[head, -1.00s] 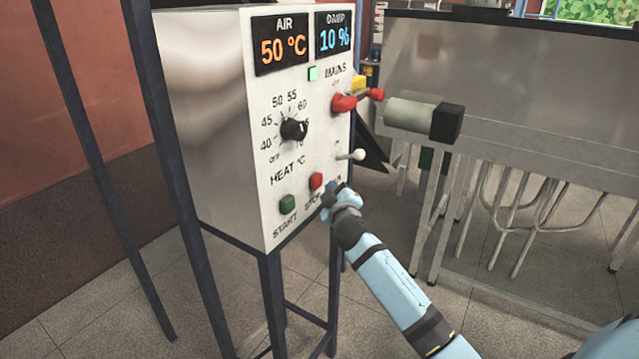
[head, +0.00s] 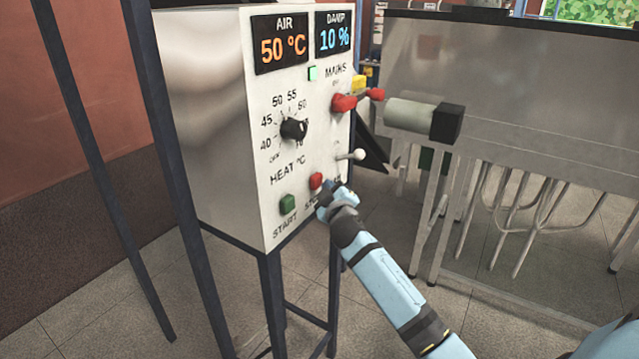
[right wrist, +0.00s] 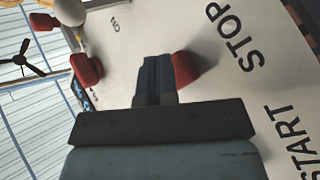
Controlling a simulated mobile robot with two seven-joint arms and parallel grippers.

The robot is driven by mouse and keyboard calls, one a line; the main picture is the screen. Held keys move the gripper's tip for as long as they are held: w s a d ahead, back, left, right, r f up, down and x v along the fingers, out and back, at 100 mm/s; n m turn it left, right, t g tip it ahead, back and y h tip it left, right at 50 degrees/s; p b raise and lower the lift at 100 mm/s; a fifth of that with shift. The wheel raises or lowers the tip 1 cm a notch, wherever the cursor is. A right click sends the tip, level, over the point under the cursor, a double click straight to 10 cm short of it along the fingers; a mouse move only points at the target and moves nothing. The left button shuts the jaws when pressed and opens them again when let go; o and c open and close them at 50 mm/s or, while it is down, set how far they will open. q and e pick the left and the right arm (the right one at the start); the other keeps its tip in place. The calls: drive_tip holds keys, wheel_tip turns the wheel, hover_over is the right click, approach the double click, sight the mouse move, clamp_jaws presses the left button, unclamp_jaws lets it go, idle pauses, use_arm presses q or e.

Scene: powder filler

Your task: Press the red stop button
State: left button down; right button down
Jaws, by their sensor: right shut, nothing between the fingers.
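The red stop button (head: 316,180) sits on the white front panel, above the STOP label and right of the green start button (head: 287,204). My right gripper (head: 325,199) is shut and empty, just below and to the right of the stop button in the head view. In the right wrist view the shut fingers (right wrist: 158,76) lie right beside the stop button (right wrist: 187,70) and hide part of it. I cannot tell whether they touch it. My left gripper is in neither view.
The panel also carries a black heat dial (head: 293,129), a red mains switch (head: 344,103) and a white-knobbed lever (head: 356,155) just above my gripper. A grey cylinder with a black end (head: 424,119) juts out at right.

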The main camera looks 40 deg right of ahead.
drive_tip(key=shift+w+a, duration=0.2)
drive_tip(key=shift+w, duration=0.3)
idle(0.3)
drive_tip(key=shift+s, duration=0.1)
drive_tip(key=shift+s+d, duration=0.35)
drive_tip(key=shift+s, duration=0.5)
drive_tip(key=shift+s+d+p, duration=0.25)
drive_tip(key=shift+s+d, duration=0.1)
drive_tip(key=shift+s, duration=0.4)
drive_tip(key=shift+s+d+p, duration=0.3)
drive_tip(key=shift+s, duration=0.5)
drive_tip(key=shift+s+d+p, duration=0.25)
drive_tip(key=shift+s+d, duration=0.1)
drive_tip(key=shift+s, duration=0.4)
